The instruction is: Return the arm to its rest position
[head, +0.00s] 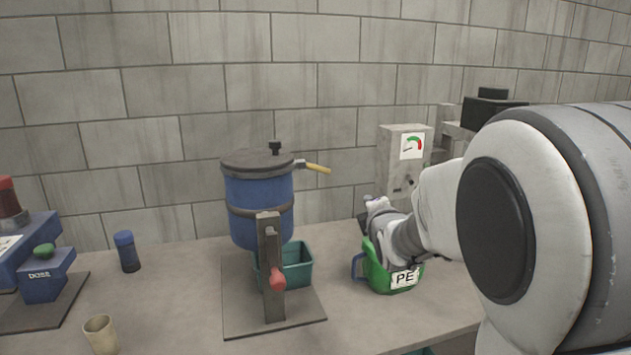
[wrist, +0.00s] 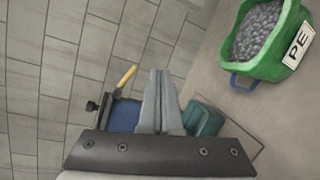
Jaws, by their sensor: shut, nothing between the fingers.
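My arm reaches in from the right in the head view, and its wrist hides part of the green container marked PE. My gripper (wrist: 159,75) shows in the wrist view with its two grey fingers together and nothing between them. The fingers point past the blue hopper (head: 258,195), which stands on a base plate on the table. The green container (head: 385,280) has a blue handle and stands to the right of the hopper. In the wrist view it is full of grey pellets (wrist: 262,30) at the upper right, apart from my fingers.
A teal bin (head: 297,265) sits under the hopper, behind a post with a red knob (head: 278,279). A blue dosing device (head: 44,275), a dark blue jar (head: 126,251) and a beige cup (head: 101,334) stand at left. A grey gauge box (head: 402,155) stands behind my arm.

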